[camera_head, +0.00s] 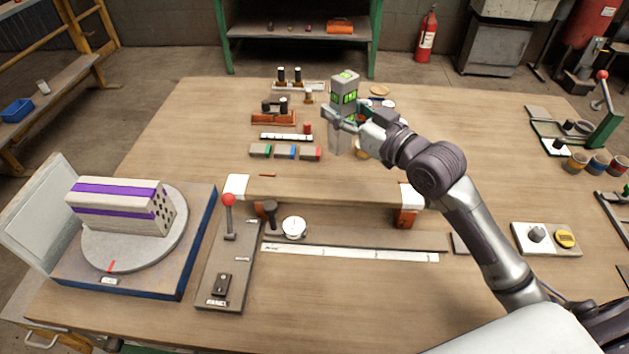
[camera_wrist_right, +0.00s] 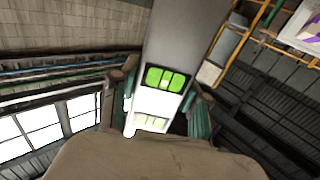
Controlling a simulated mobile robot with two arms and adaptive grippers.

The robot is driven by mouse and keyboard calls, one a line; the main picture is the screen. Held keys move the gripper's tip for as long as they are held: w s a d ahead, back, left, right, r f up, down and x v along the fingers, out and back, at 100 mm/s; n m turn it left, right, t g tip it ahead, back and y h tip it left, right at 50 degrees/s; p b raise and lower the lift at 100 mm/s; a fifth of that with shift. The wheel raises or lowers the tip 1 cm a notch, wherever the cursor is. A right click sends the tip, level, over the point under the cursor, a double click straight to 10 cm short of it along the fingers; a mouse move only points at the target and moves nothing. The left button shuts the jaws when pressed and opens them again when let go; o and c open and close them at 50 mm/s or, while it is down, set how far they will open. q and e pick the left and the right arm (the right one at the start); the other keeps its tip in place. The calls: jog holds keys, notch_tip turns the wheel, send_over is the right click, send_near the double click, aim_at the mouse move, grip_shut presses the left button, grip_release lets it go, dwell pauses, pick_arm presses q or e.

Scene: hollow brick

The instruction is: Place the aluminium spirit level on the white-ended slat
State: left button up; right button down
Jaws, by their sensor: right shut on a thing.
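The aluminium spirit level (camera_head: 344,85) is a grey bar with bright green vials. It stands upright in my right gripper (camera_head: 347,117), behind the slat and near the middle of the table. In the right wrist view the level (camera_wrist_right: 185,35) runs up between the two fingers, and the right gripper (camera_wrist_right: 165,110) is shut on it. I cannot tell whether its lower end touches the table. The white-ended slat (camera_head: 320,190) lies level across two supports, apart from the level, with a bare wooden top. My left gripper is not in view.
A round white dial (camera_head: 294,227) and a dark knob stand in front of the slat. Coloured blocks (camera_head: 285,152) lie behind it. A lever board (camera_head: 228,265) and a turntable with a purple-striped hollow brick (camera_head: 110,205) are at the left. The front middle is clear.

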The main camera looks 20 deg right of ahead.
jog(key=w+a+f+p, duration=0.2)
jog(key=a+f, duration=0.8)
jog(key=a, duration=0.1)
jog(key=shift+w+f, duration=0.25)
jog(key=shift+w, duration=0.15)
jog(key=shift+f, duration=0.2)
jog(key=c, duration=0.6)
grip_release()
jog(key=shift+o, duration=0.2)
jog(key=shift+r, duration=0.1)
